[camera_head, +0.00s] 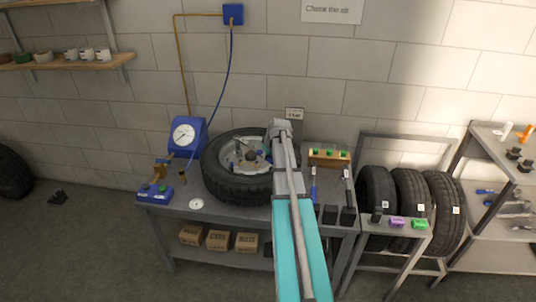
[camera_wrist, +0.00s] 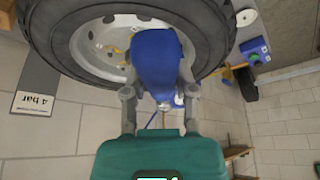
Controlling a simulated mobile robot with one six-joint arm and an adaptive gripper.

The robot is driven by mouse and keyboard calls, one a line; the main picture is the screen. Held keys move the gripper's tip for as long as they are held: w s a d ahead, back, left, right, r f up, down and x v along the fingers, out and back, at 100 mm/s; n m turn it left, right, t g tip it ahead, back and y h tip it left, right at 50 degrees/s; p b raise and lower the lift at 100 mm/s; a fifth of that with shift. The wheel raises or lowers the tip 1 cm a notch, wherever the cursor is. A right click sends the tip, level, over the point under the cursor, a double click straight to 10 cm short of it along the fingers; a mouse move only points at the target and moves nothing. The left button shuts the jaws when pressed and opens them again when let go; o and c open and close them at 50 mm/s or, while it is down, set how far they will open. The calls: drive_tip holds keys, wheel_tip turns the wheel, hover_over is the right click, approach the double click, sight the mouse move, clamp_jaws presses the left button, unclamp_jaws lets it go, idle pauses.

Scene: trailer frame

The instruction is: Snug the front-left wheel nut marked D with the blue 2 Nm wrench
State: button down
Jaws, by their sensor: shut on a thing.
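The wheel (camera_head: 238,188) lies flat on the grey bench with its rim up. In the wrist view the wheel's tyre (camera_wrist: 52,50) and pale rim (camera_wrist: 92,52) show, with small yellow parts near the hub. No letter D is readable. My gripper (camera_wrist: 158,92) is shut on a rounded blue body (camera_wrist: 157,55), which covers part of the hub. I cannot tell whether this is the 2 Nm wrench, or whether it touches a nut. In the head view my gripper (camera_head: 281,128) is over the wheel's right rear side. A blue-handled tool (camera_head: 313,185) stands at the bench's right.
A blue gauge (camera_head: 184,134) stands behind the wheel at left, with a hose to the wall. A blue button box (camera_head: 154,191) is at the bench's front left. A grey tool (camera_head: 347,186) and wooden block (camera_head: 329,157) are at right. Spare tyres (camera_head: 409,198) stand farther right.

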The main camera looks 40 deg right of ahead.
drive_tip(key=shift+s+d, duration=0.15)
drive_tip(key=shift+d, duration=0.15)
idle(0.4)
drive_tip(key=shift+f, duration=0.1)
drive_tip(key=shift+t, duration=0.6)
drive_tip(key=shift+s+f+b, duration=0.2)
drive_tip(key=shift+f+b, duration=2.1)
drive_tip(key=shift+b, duration=0.6)
drive_tip(key=shift+f+b, duration=1.2)
drive_tip(key=c, duration=1.1)
unclamp_jaws()
clamp_jaws()
